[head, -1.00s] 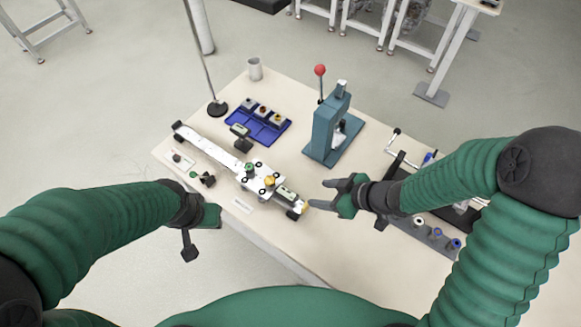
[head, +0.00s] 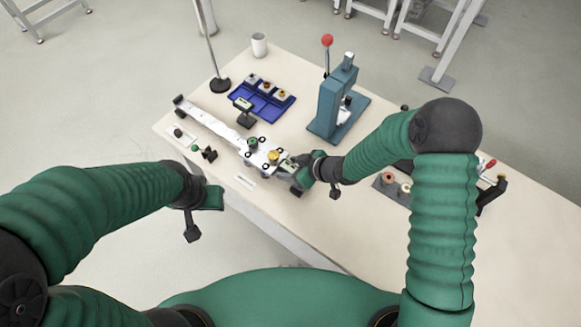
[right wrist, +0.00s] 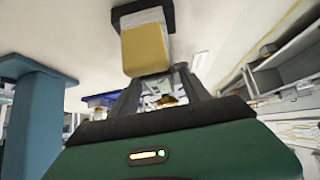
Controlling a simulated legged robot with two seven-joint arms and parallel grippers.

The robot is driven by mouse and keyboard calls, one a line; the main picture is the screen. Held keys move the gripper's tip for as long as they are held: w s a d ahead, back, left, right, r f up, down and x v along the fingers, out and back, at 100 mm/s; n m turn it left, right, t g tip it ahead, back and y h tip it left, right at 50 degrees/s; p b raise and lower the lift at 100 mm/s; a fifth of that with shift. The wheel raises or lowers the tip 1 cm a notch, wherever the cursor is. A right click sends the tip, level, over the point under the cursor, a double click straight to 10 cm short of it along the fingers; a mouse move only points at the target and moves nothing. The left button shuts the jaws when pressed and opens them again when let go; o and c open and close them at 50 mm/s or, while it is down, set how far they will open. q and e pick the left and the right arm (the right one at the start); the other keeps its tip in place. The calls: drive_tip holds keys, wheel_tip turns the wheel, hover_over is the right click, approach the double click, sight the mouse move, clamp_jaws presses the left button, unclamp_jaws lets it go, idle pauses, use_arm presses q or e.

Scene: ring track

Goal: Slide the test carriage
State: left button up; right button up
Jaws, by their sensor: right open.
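The long white track (head: 210,122) lies across the left part of the table. The test carriage (head: 262,155) sits near its front right end, with a green knob (head: 253,142) and a gold knob (head: 273,156) on top. My right gripper (head: 300,168) is open at the carriage's right end and partly hides it. In the right wrist view, a yellow-faced block (right wrist: 145,48) shows just beyond the open fingers; I cannot tell whether they touch it. My left gripper (head: 203,212) is open and empty, off the table's front left edge.
A blue tray (head: 243,93) with small parts lies behind the track. A teal press (head: 327,108) with a red-topped lever stands right of it. A white cup (head: 259,45) and a black-based pole (head: 220,84) stand at the back.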

drive_tip(key=shift+a, duration=0.1)
drive_tip(key=shift+c, duration=0.6)
clamp_jaws()
idle(0.6)
